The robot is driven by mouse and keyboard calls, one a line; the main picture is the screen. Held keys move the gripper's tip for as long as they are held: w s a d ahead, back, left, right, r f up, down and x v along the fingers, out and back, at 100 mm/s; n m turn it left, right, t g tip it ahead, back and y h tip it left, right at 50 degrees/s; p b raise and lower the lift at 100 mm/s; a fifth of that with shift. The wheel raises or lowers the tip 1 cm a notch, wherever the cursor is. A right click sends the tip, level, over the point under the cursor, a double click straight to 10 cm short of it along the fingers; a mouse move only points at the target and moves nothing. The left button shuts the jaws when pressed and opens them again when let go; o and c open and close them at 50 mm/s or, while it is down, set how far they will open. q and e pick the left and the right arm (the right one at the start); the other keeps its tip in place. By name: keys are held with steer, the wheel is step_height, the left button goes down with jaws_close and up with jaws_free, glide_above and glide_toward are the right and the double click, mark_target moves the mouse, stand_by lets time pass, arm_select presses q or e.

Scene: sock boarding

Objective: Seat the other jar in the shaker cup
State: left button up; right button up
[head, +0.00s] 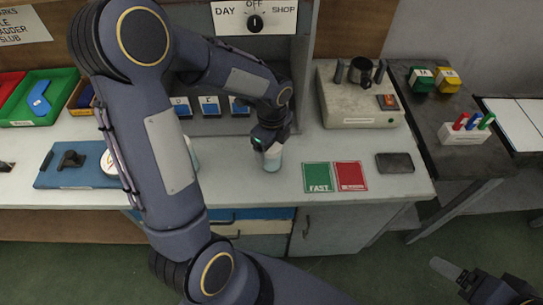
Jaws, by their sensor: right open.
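A small pale jar (272,160) stands at the middle of the grey bench, directly under my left gripper (268,143). The gripper points down at the jar's top; its fingertips are too small and dark to show whether they close on it. Another pale jar (194,158) is partly hidden behind my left arm. The shaker (345,100) is a beige box at the back right, with a dark cup (361,71) between two upright posts. The cup's inside is not clear. My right gripper (447,270) is at the lower right, away from the bench, open.
Green and red cards (318,178) and a dark flat pad (395,163) lie right of the jar. A blue board (75,172) with a dark tool is at left. Blue blocks (210,106) stand behind. A dark side table (432,120) holds a marker rack (466,134).

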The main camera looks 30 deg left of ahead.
arm_select(q)
steer(key=c, duration=1.1)
steer(key=shift+r, duration=0.1)
